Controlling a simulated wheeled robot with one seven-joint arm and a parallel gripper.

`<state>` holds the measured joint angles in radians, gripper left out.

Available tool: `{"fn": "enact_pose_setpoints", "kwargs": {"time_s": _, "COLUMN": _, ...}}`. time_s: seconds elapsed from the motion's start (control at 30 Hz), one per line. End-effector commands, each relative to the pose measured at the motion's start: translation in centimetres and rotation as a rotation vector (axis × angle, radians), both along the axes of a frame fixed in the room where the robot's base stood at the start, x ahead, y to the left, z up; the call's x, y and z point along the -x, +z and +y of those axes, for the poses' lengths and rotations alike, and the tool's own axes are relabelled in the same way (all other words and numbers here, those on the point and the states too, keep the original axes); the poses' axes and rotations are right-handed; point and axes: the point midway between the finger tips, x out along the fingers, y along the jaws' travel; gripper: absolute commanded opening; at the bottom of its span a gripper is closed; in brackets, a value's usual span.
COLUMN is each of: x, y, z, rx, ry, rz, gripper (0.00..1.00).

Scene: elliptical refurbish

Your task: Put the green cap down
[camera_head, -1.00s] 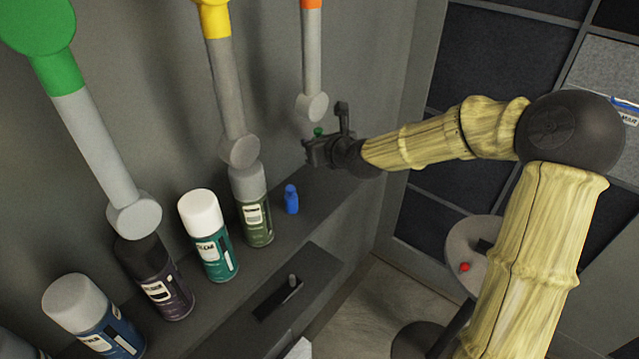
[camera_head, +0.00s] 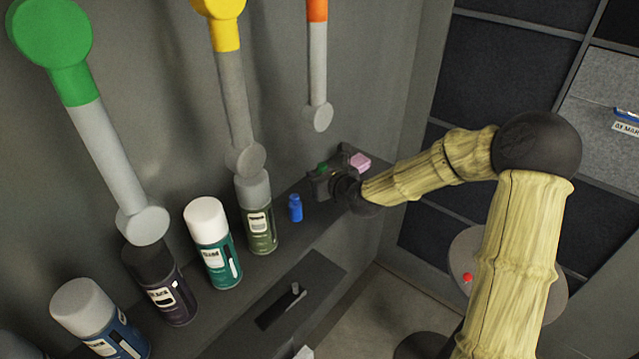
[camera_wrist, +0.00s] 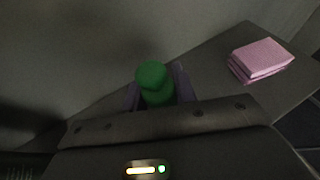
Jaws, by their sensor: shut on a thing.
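The green cap (camera_wrist: 153,82) is between the fingers of my gripper (camera_wrist: 158,92) in the wrist view. My gripper is shut on it. In the head view the cap (camera_head: 322,168) is a small green spot at my gripper (camera_head: 325,180), which is low over the far end of the dark shelf (camera_head: 315,245). I cannot tell whether the cap touches the shelf, as its lower part is hidden by the gripper.
A folded pink cloth (camera_wrist: 260,58) lies on the shelf right of my gripper; it also shows in the head view (camera_head: 360,162). A small blue bottle (camera_head: 295,209) stands to the left. Several spray cans, such as the green one (camera_head: 259,225), line the shelf by the wall.

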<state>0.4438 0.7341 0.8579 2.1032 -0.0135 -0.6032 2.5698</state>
Motion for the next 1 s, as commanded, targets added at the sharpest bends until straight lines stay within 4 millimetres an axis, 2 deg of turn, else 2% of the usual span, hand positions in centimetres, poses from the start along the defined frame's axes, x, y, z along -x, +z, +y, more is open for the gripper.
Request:
{"fn": "enact_pose_setpoints", "kwargs": {"time_s": 0.1, "x": 0.1, "y": -1.9, "z": 0.1, "rx": -0.001, "ry": 0.002, "rz": 0.005, "gripper": 0.07}}
{"fn": "enact_pose_setpoints", "kwargs": {"time_s": 0.2, "x": 0.1, "y": -2.8, "z": 0.1, "rx": -0.001, "ry": 0.002, "rz": 0.003, "gripper": 0.07}}
{"fn": "enact_pose_setpoints", "kwargs": {"time_s": 0.6, "x": 0.0, "y": -3.3, "z": 0.1, "rx": -0.001, "ry": 0.001, "rz": 0.002, "gripper": 0.07}}
{"fn": "enact_pose_setpoints", "kwargs": {"time_s": 0.63, "x": 0.0, "y": -3.2, "z": 0.1, "rx": 0.000, "ry": 0.002, "rz": 0.001, "gripper": 0.33}}
{"fn": "enact_pose_setpoints", "kwargs": {"time_s": 0.7, "x": 0.0, "y": -3.2, "z": 0.1, "rx": 0.000, "ry": 0.002, "rz": 0.001, "gripper": 0.47}}
{"fn": "enact_pose_setpoints", "kwargs": {"time_s": 1.0, "x": 0.0, "y": -3.1, "z": 0.1, "rx": 0.000, "ry": 0.002, "rz": 0.001, "gripper": 0.49}}
